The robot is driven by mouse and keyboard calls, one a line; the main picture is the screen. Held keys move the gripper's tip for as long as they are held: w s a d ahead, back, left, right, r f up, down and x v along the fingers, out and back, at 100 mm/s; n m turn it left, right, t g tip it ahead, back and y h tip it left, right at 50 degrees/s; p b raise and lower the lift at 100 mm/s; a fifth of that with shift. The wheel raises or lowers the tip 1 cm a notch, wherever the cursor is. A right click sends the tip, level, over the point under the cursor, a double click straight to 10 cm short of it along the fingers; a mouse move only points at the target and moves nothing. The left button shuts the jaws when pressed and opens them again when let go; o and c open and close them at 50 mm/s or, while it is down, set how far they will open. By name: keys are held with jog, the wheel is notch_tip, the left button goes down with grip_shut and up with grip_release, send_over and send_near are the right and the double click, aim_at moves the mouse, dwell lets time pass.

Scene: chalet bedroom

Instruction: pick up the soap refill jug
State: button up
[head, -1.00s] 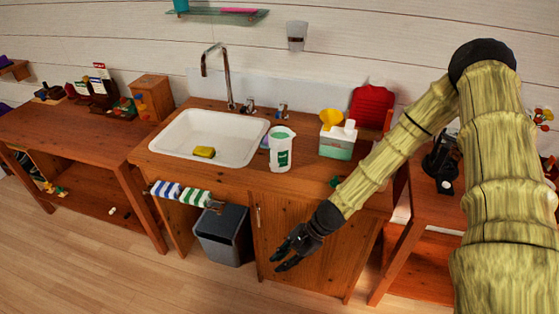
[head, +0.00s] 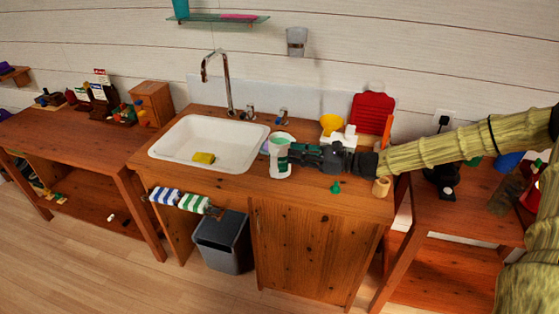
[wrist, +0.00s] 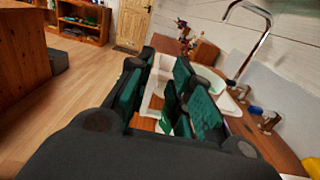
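A white jug with a green label, which I take to be the soap refill jug (head: 280,171), stands upright on the wooden counter right of the sink. My gripper (head: 290,152) reaches in level from the right at the jug's upper part and hides its label in the head view. In the wrist view my gripper's dark green fingers (wrist: 166,98) stand apart, with a white and green shape between them that seems to be the jug. I see no clear closing on it, and whether a finger touches it I cannot tell.
A white sink (head: 225,130) with a yellow sponge (head: 204,158) lies left of the jug. Behind my gripper a yellow funnel (head: 331,123) shows above a partly hidden container. A small green object (head: 335,187) and a tan cylinder (head: 382,187) stand near the counter's front edge. A tall faucet (head: 227,80) rises behind.

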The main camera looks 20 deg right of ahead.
aim_at(274, 177)
notch_tip(274, 177, down, 6)
jog(key=shift+a+f+p, duration=0.1)
jog(key=shift+f+p, duration=0.1)
jog(key=shift+p, duration=0.4)
jog(key=shift+p+x, duration=0.35)
jog(key=shift+x, duration=0.6)
jog(key=shift+p+x, duration=0.9)
jog(key=shift+x, duration=1.85)
grip_shut()
